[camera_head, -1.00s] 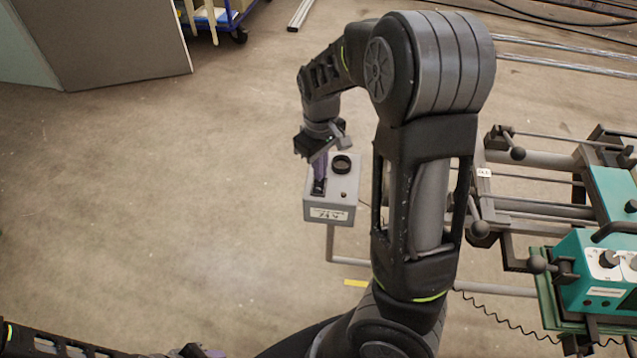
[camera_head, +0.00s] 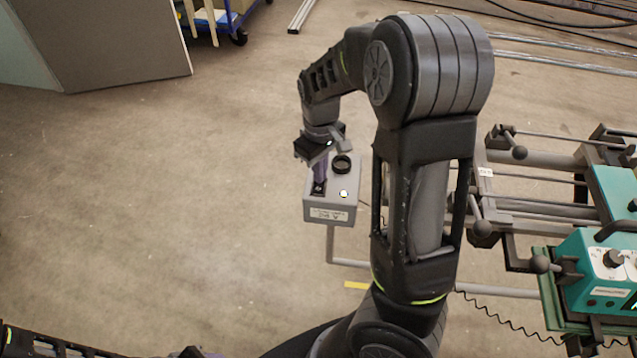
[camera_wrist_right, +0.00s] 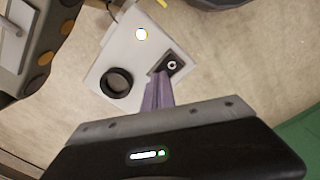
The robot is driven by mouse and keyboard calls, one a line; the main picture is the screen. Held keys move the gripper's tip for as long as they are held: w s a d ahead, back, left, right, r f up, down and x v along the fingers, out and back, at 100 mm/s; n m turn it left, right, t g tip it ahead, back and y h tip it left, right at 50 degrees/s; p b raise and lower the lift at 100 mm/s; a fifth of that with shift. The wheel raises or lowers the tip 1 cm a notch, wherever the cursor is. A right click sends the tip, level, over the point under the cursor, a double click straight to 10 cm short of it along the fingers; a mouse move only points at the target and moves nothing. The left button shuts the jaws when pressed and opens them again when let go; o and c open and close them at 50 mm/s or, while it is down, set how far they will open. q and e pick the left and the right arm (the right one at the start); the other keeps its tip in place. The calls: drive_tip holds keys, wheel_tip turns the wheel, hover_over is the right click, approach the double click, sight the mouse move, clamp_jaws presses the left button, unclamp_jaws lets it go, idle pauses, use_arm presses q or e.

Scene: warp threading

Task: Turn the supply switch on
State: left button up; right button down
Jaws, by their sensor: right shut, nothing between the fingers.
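The supply box is a grey box (camera_head: 332,213) on a stand, with a dark round knob or ring (camera_head: 342,164), a small lamp (camera_head: 344,194) that glows bright, and a dark switch (camera_head: 319,187) on its top. My right gripper (camera_head: 320,178) is shut and empty, its purple fingers pointing down at the switch. In the right wrist view the fingertips (camera_wrist_right: 160,82) are at the edge of the black switch (camera_wrist_right: 172,65), which shows a white ring mark. I cannot tell whether they touch. My left gripper (camera_head: 200,353) barely shows at the bottom edge, and its jaws cannot be made out.
A teal machine unit (camera_head: 600,270) with a knob stands on a metal frame (camera_head: 530,180) at the right. A grey panel (camera_head: 115,45) and a blue cart (camera_head: 220,20) are at the back left. The floor left of the box is clear.

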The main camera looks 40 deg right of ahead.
wheel_tip(320, 180, up, 5)
drive_tip(key=p, duration=0.5)
drive_tip(key=shift+r+p, duration=0.8)
drive_tip(key=shift+r, duration=0.2)
